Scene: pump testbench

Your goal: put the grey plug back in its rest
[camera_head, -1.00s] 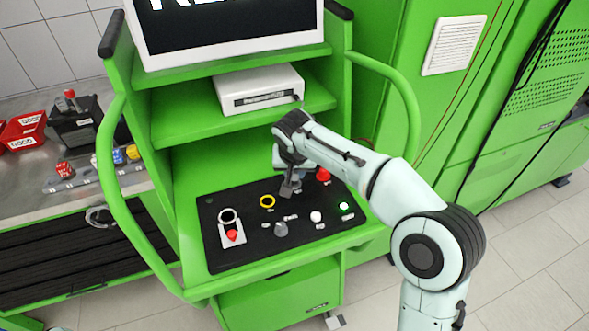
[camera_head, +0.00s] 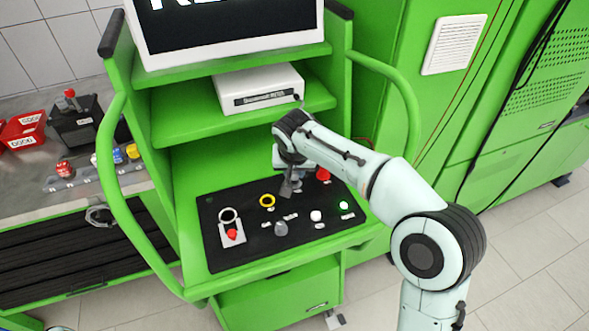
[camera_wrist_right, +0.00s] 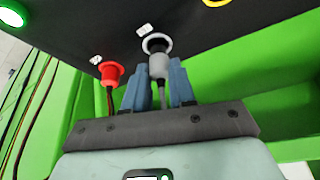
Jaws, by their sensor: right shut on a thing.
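The grey plug (camera_wrist_right: 158,66) is in the right wrist view, between the two blue fingers of my right gripper (camera_wrist_right: 158,80), which is shut on it. Its cable hangs down between the fingers. The plug's front end is at a grey ring (camera_wrist_right: 156,43) on the black panel and lines up with it. I cannot tell how far in it sits. In the head view my right gripper (camera_head: 288,188) is low over the back of the panel, and the plug cannot be made out there. My left gripper is not in view.
A red plug (camera_wrist_right: 111,72) sits in the panel close beside the grey one. The black panel (camera_head: 255,248) also carries a yellow ring (camera_head: 267,200), a red switch (camera_head: 232,235), a grey knob (camera_head: 281,229) and a lit green button (camera_head: 344,206). Green rails flank the bench.

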